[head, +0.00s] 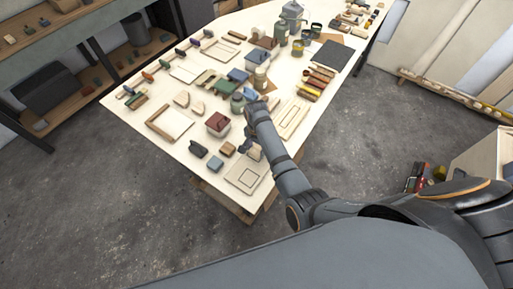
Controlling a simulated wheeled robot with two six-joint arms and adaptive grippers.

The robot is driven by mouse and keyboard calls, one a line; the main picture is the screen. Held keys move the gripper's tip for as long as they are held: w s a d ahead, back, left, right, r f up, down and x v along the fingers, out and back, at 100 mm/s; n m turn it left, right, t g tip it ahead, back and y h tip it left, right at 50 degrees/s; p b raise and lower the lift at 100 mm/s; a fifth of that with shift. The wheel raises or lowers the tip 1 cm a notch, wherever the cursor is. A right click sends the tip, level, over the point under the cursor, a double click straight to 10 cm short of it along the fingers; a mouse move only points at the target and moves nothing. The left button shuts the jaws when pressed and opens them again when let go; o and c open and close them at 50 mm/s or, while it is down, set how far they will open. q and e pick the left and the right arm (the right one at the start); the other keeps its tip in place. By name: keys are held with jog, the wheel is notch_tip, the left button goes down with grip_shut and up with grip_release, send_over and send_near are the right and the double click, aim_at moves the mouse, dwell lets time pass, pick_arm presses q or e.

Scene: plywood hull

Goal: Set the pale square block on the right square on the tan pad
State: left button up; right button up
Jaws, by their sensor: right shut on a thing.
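The tan pad (237,183) lies at the near corner of the table, with square outlines on it. My right gripper (254,153) hangs low at the far edge of this pad, seen small and partly behind my own wrist. It is shut on the pale square block, which is too small and too covered here to make out clearly. I cannot tell whether the block touches the pad. My left gripper is not in view.
A blue block (215,163), a tan block (228,149) and a dark piece (198,149) sit left of the pad. A red-topped container (218,124) and a wooden tray (151,123) stand farther back. Another pale board (293,119) lies right of my forearm.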

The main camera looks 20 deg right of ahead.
jog(key=o, duration=1.1)
jog(key=shift+f, duration=0.1)
